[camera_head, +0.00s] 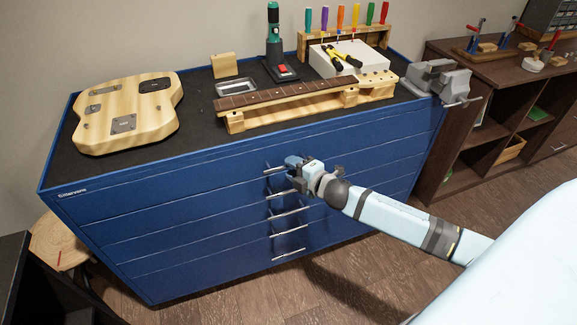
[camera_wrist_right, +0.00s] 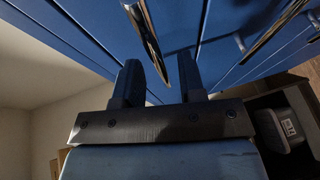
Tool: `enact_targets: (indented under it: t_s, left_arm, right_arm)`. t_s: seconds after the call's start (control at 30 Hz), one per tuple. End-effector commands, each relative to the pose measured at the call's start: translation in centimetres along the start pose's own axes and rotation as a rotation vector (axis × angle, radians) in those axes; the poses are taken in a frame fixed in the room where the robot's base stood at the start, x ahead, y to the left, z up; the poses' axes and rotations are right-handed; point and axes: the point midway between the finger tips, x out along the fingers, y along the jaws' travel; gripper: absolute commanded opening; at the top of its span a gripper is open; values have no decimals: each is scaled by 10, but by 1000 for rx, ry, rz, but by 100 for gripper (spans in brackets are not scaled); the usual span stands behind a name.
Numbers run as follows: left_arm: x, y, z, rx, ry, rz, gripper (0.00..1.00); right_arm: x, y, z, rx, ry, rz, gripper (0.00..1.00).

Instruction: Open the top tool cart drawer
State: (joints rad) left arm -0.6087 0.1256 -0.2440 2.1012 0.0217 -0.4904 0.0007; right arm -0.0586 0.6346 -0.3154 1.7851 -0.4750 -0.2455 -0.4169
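The blue tool cart (camera_head: 165,275) has several drawers, each with a metal bar handle, and their fronts look flush and shut. The top drawer handle (camera_head: 274,170) is partly hidden by my right gripper (camera_head: 288,172), which is at the upper middle of the cart front. In the right wrist view, my right gripper (camera_wrist_right: 159,68) has its two dark fingers apart. A metal bar handle (camera_wrist_right: 151,42) shows between them, with gaps on both sides; I cannot tell whether either finger touches it. My left gripper is not in view.
On the cart top lie a guitar body (camera_head: 125,112), a guitar neck (camera_head: 280,95) on a wooden support, a green tool (camera_head: 274,40) and a vise (camera_head: 438,80). A wooden stool (camera_head: 58,242) stands at left, dark shelves (camera_head: 480,135) at right. Floor in front is clear.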

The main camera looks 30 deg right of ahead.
Motion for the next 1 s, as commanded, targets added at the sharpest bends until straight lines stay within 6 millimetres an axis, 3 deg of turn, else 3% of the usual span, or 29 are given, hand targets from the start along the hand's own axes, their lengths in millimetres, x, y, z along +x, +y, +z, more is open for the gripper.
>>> enact_targets:
  t_s: [0.2, 0.5, 0.67, 1.0]
  left_arm:
    - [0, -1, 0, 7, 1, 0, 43]
    - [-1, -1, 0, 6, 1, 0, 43]
    - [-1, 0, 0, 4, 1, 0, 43]
    - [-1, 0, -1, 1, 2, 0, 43]
  right_arm:
    - [18, 0, 0, 0, 0, 0, 37]
    - [20, 0, 0, 1, 0, 0, 37]
    - [20, 0, 0, 1, 0, 0, 2]
    - [21, 0, -1, 1, 0, 0, 0]
